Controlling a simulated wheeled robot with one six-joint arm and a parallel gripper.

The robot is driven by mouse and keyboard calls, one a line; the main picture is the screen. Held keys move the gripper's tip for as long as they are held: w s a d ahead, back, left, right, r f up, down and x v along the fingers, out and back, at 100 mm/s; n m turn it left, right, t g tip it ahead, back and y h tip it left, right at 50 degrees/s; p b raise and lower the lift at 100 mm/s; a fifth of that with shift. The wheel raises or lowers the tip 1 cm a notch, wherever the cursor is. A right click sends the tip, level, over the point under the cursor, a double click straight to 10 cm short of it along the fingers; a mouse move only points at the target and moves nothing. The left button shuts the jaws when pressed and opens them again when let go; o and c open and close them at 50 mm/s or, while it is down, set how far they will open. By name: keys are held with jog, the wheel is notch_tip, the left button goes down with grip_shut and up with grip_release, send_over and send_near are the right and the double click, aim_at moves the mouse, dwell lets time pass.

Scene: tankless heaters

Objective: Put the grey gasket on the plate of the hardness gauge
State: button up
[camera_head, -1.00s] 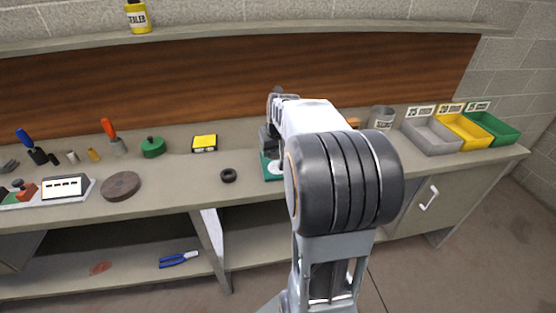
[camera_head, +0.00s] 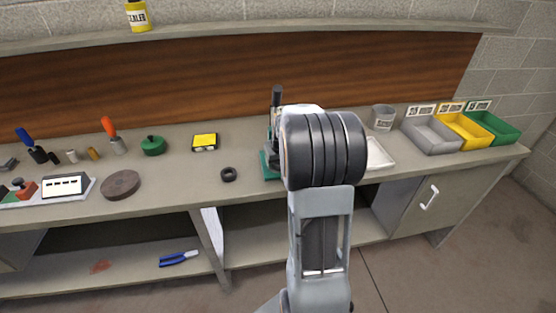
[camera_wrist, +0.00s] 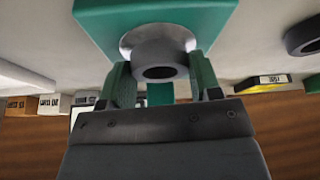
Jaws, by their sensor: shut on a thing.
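The grey gasket (camera_wrist: 160,58) is a thick ring between the green fingertips of my gripper (camera_wrist: 161,80) in the wrist view. My gripper is shut on it. The gasket overlaps the round silver plate (camera_wrist: 128,42) of the hardness gauge, and I cannot tell whether they touch. The gauge's green base (camera_wrist: 150,14) lies beyond the plate in the wrist view. In the head view the gauge (camera_head: 267,164) shows its green base and dark upright column, partly hidden by my arm. My gripper and the gasket are hidden behind my arm there.
A black ring (camera_head: 228,174) lies left of the gauge, with a yellow box (camera_head: 204,142) behind it. A white tray (camera_head: 378,154) and a grey can (camera_head: 382,117) stand to the right. Grey, yellow and green bins (camera_head: 464,131) fill the bench's right end.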

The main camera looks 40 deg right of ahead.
jog(key=shift+f, duration=0.2)
jog(key=o, duration=1)
jog(key=shift+r, duration=0.1)
jog(key=shift+r, duration=0.45)
jog(key=v, duration=1.1)
jog(key=s+a+f+n, duration=0.1)
jog(key=s+a, duration=0.3)
jog(key=a, duration=0.3)
jog(key=s+a+f+n+y, duration=0.1)
jog(key=s+a+f, duration=0.1)
jog(key=s+a, duration=0.3)
jog(key=s+a+f+n+g, duration=0.1)
jog(key=s+a, duration=0.3)
jog(key=a, duration=0.6)
jog(key=shift+s+a+f, duration=0.2)
jog(key=shift+s+f, duration=0.15)
jog(key=shift+f, duration=0.2)
